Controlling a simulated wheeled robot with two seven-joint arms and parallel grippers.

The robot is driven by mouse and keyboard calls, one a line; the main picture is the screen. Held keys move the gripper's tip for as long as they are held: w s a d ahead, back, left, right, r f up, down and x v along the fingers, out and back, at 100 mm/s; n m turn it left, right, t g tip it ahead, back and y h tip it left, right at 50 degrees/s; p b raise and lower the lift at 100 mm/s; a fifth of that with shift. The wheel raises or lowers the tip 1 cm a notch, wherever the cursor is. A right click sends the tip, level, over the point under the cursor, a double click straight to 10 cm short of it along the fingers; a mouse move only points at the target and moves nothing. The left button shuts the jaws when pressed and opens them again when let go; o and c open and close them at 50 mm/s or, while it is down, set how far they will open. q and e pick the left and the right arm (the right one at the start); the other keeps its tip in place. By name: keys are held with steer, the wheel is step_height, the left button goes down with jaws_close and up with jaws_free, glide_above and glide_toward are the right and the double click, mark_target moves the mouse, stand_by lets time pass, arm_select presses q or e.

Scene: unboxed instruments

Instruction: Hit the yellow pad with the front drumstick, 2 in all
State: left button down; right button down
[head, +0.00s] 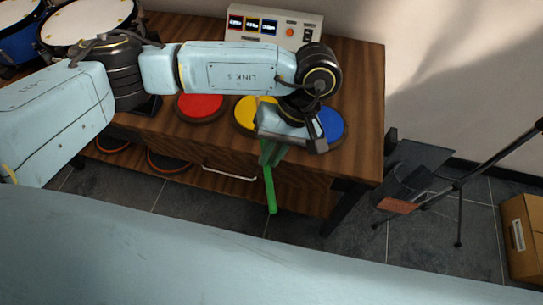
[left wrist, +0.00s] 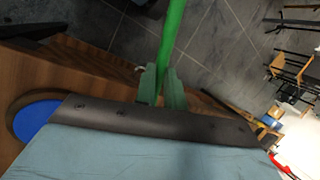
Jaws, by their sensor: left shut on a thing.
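My left gripper (head: 271,152) is shut on a green drumstick (head: 270,192), which points down and towards me past the table's front edge. In the left wrist view the gripper's fingers (left wrist: 161,86) close around the green drumstick (left wrist: 172,38). No other drumstick can be made out. The yellow pad (head: 244,118) lies on the wooden table, partly hidden behind my left wrist. The gripper is just in front of and to the right of the yellow pad; the stick is clear of it. My right gripper is not in view.
A red pad (head: 199,107) lies left of the yellow one, and a blue pad (head: 332,124) right of it. A control box (head: 273,27) with displays stands at the table's back. Drums (head: 85,18) stand at left. A black stand (head: 459,212) and cardboard box (head: 522,235) are at right.

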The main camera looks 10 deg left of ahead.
arm_select(q)
step_height(320, 180, up, 5)
steer(key=shift+r+p, duration=0.1)
steer(key=shift+p, duration=0.9)
step_height(320, 180, down, 5)
steer(key=b, duration=0.5)
steer(key=shift+w+d, duration=0.1)
steer(key=shift+w, duration=0.05)
